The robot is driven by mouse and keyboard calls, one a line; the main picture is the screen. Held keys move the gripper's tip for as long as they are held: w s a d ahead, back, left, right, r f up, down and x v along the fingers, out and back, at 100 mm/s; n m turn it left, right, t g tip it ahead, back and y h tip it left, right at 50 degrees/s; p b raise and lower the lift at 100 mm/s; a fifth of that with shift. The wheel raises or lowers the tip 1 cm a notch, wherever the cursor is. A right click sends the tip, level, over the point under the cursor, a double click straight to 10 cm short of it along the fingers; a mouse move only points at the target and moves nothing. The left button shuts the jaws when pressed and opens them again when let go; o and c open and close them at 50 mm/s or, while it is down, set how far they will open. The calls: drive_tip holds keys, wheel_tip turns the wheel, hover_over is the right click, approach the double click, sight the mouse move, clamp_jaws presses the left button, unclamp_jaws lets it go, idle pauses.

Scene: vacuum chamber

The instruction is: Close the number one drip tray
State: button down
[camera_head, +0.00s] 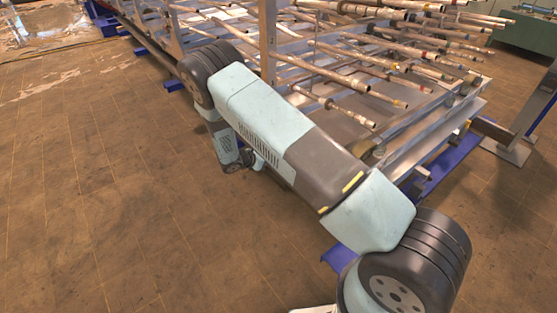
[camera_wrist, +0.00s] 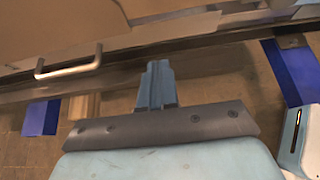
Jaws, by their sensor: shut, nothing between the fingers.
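My gripper (camera_wrist: 157,85) shows in the wrist view as blue-grey fingers, shut with nothing between them. Its tips are close to a dark horizontal rail in that view; I cannot tell if they touch it. A tan-grey tray front (camera_wrist: 150,38) lies beyond the tips, with a pale U-shaped handle (camera_wrist: 68,64) to the left of my fingers and apart from them. No number is readable, so I cannot tell which drip tray this is. In the head view my arm reaches down beside the rack, and my gripper is mostly hidden behind it.
A metal rack (camera_head: 268,45) carries many horizontal pipes (camera_head: 345,75). Blue feet stand under it, one left (camera_wrist: 40,117) and one right (camera_wrist: 292,72) of my gripper in the wrist view. A post with a flat base (camera_head: 505,150) stands at right. The brown floor (camera_head: 100,200) at left is clear.

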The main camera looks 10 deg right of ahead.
drive_tip(key=s+f+t+h, duration=0.3)
drive_tip(key=s+f+h, duration=0.2)
drive_tip(key=s, duration=0.5)
drive_tip(key=x, duration=1.4)
drive_tip(key=shift+r, duration=0.3)
drive_tip(key=shift+w+d, duration=0.1)
drive_tip(key=shift+w, duration=0.1)
